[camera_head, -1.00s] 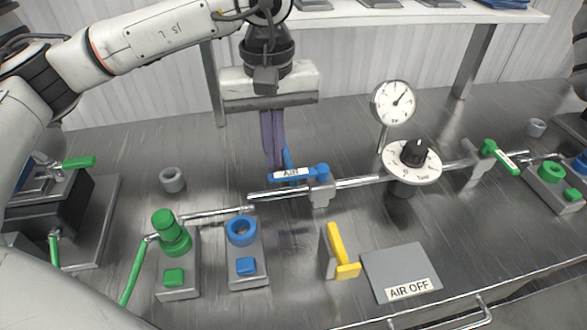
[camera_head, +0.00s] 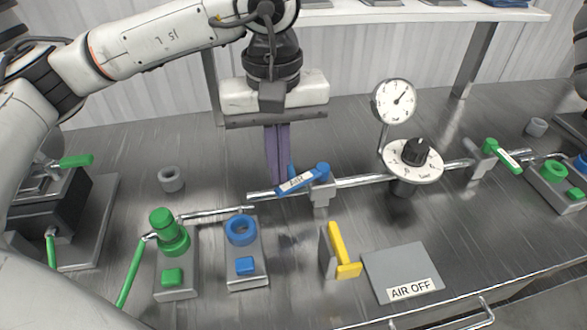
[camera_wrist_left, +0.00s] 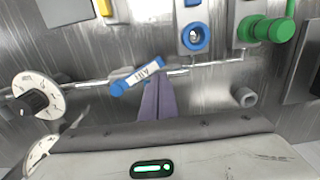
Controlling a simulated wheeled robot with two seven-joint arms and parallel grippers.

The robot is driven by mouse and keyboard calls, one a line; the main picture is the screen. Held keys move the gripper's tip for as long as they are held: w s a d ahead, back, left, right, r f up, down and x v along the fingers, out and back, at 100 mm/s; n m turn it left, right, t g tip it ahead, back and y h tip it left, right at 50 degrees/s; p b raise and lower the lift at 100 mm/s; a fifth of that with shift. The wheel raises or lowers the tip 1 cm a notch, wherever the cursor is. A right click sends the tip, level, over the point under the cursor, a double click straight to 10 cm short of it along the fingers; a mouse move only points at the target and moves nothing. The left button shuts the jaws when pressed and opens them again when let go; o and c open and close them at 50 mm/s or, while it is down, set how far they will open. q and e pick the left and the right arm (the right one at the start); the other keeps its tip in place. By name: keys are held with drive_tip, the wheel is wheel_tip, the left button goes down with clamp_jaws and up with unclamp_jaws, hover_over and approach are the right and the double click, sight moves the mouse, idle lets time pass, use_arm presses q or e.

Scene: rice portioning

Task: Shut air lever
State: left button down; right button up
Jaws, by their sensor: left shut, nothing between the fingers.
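The blue air lever (camera_head: 297,182) with its white AIR label sits on a valve on the metal pipe. It points to the left and slants toward the front of the table, at an angle to the pipe. My left gripper (camera_head: 279,180) is shut and empty, its purple fingers pointing down right behind the lever's free end. In the left wrist view the lever (camera_wrist_left: 138,78) lies across the pipe close to the fingertips (camera_wrist_left: 158,88). The fingers seem to touch the lever, but the exact contact is hidden. My right gripper is not in view.
A round gauge (camera_head: 394,101) and a black knob on a white dial (camera_head: 413,162) stand to the right. A yellow handle (camera_head: 341,249) and a grey AIR OFF plate (camera_head: 402,270) lie in front. Blue (camera_head: 242,230) and green fittings (camera_head: 168,231) stand at the front left.

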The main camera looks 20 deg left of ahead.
use_arm(q)
drive_tip(key=shift+s+d, duration=0.2)
drive_tip(key=shift+s+d, duration=0.6)
drive_tip(key=shift+d, duration=0.3)
drive_tip(key=shift+s+d+b, duration=0.2)
drive_tip(key=shift+d, duration=0.3)
drive_tip(key=shift+s+d+b, duration=0.15)
drive_tip(key=shift+s+d, duration=0.05)
drive_tip(key=shift+d, duration=0.35)
drive_tip(key=shift+d, duration=1.05)
